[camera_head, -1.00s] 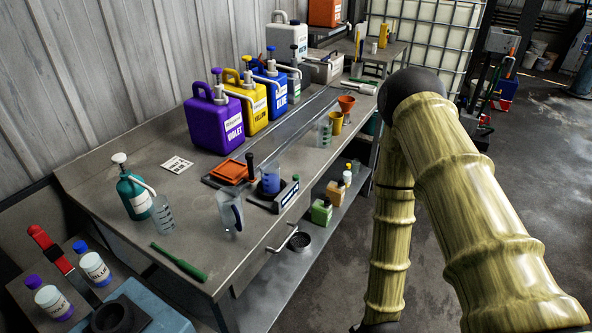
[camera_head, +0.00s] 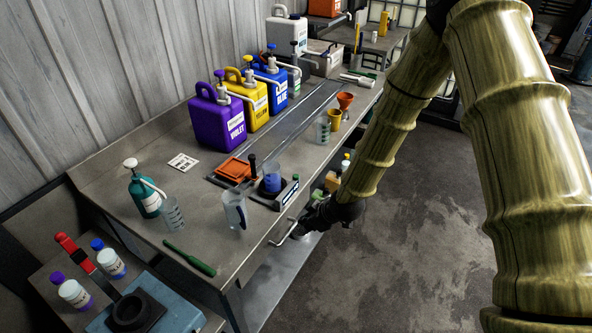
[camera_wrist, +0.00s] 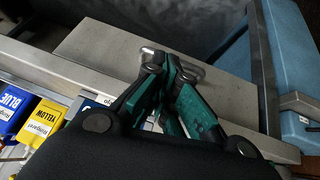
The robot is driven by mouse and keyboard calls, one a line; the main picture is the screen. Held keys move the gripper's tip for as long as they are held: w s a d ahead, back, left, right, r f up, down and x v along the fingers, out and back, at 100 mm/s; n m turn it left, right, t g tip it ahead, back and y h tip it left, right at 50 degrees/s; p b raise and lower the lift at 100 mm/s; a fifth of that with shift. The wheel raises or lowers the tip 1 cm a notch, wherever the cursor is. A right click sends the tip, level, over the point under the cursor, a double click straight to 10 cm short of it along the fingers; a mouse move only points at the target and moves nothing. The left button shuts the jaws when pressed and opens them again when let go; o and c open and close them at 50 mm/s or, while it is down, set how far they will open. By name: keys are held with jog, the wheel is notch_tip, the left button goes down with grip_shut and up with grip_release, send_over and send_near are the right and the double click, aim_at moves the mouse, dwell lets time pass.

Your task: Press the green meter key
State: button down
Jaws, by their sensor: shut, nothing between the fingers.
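The meter (camera_head: 284,199) is a dark unit with a pale front panel near the front edge of the bench. A clear beaker of blue liquid (camera_head: 272,178) stands on it. The green key is too small to make out clearly on that panel. My gripper (camera_head: 308,222) is beside the bench's front edge, to the right of and a little below the meter in the head view, apart from it. In the wrist view my gripper (camera_wrist: 163,72) has its teal fingers closed together and empty. They hide part of what lies beyond.
The bench (camera_head: 190,228) holds violet (camera_head: 217,120), yellow (camera_head: 247,100) and blue (camera_head: 271,88) jugs at the back. A drawer handle (camera_head: 283,233) juts out near my gripper. The floor at right is clear.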

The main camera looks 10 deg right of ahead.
aim_at(294, 177)
jog(key=w+a+r+n+t+p, duration=0.1)
jog(key=w+r+n+p, duration=0.1)
jog(key=w+r, duration=0.4)
jog(key=w+a+r+n+t+y+p, duration=0.1)
jog(key=w+r, duration=0.6)
jog(key=r, duration=0.7)
jog(key=shift+a+r+n+p, duration=0.4)
jog(key=shift+a+n+p, duration=0.4)
jog(key=shift+n, duration=0.4)
jog(key=shift+d+f, duration=0.1)
jog(key=shift+f, duration=0.05)
jog(key=shift+f+b, duration=2.2)
jog(key=shift+f, duration=2.15)
jog(key=shift+f, duration=0.1)
jog(key=shift+f+b, duration=0.25)
jog(key=shift+b, duration=0.1)
jog(key=shift+f+b, duration=0.35)
jog(key=shift+f, duration=0.2)
jog(key=shift+r, duration=0.1)
jog(key=shift+r+p, duration=0.45)
jog(key=shift+r, duration=0.45)
